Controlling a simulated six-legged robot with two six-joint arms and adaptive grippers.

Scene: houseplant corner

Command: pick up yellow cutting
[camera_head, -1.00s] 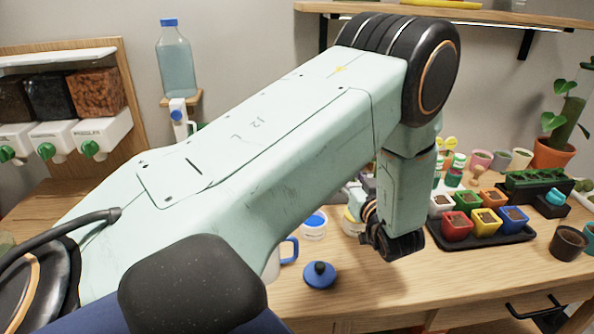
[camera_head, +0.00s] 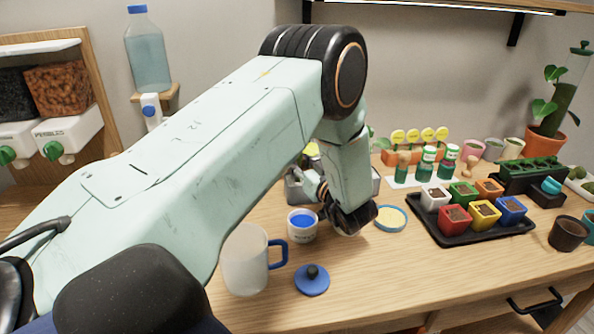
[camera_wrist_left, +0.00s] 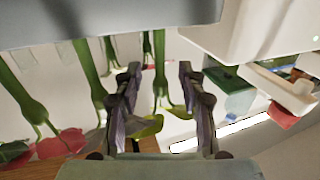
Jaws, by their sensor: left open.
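In the left wrist view, several green stems hang below a grey-white block (camera_wrist_left: 110,20). A yellow cutting's leaf (camera_wrist_left: 148,126) shows between the fingers of my left gripper (camera_wrist_left: 160,70), which is open. I cannot tell whether a finger touches it. A red cutting leaf (camera_wrist_left: 62,146) is at the left. In the head view, my left forearm covers most of this area, and the fingers are largely hidden behind my wrist. A small yellow patch (camera_head: 311,149) shows behind my arm above a grey box (camera_head: 298,192); I cannot tell if it is the cutting. My right gripper is out of view.
A black tray (camera_head: 455,238) of coloured pots stands right.

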